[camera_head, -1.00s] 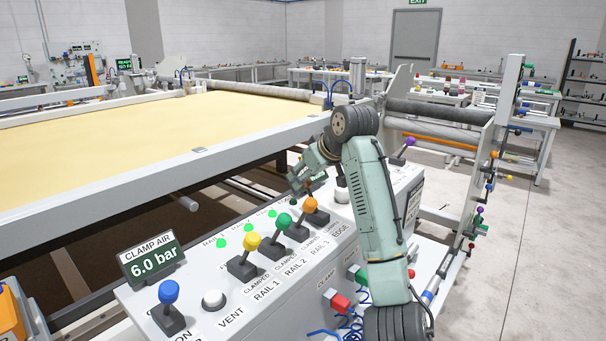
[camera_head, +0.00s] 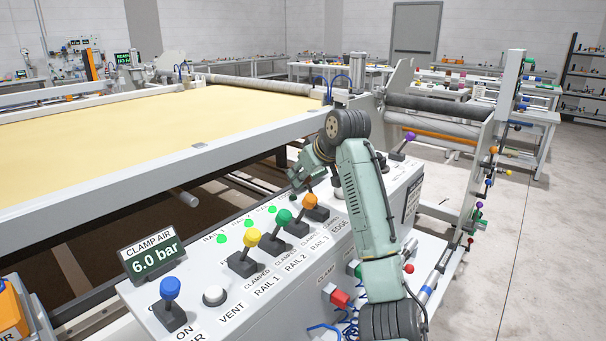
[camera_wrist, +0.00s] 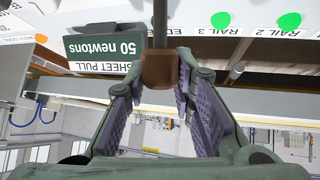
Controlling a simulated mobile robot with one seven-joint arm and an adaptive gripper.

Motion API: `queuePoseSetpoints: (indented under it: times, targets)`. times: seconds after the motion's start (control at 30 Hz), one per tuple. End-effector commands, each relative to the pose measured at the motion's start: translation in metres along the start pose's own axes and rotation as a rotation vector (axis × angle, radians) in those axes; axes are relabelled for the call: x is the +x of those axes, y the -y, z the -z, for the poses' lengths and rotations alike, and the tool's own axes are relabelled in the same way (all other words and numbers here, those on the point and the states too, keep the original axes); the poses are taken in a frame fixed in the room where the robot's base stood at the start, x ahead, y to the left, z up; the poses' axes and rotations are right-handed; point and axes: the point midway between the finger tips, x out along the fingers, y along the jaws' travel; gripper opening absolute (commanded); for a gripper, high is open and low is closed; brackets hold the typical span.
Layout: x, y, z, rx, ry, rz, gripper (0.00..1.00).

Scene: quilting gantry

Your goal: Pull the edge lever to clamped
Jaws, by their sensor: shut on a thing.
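The edge lever shows in the wrist view as a brown block-shaped knob (camera_wrist: 160,69) on a thin dark shaft. My gripper (camera_wrist: 158,62) has its two purple-padded fingers on either side of this knob and is shut on it. In the head view my gripper (camera_head: 299,182) is behind the orange lever, small and dark, and the edge lever is hidden by my arm. The EDGE label (camera_head: 341,227) is partly visible on the console (camera_head: 215,321) beside my arm. The lever's clamped marking cannot be read here.
Yellow (camera_head: 253,236), green (camera_head: 284,216) and orange (camera_head: 310,200) rail levers stand close together left of my arm. A blue lever (camera_head: 170,287) and white vent button (camera_head: 214,296) are nearer. The clamp air display (camera_head: 153,258) reads 6.0 bar. The quilting frame (camera_head: 190,154) lies behind.

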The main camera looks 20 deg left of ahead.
Motion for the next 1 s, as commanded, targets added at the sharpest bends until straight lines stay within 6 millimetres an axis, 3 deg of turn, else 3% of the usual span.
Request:
queuePoseSetpoints:
  times: [0.2, 1.0]
  targets:
    - [0.0000, 0.0004, 0.0000, -0.001, 0.000, 0.001, 0.00]
    - [-0.0045, -0.0012, -0.0054, 0.018, -0.076, 0.008, 0.00]
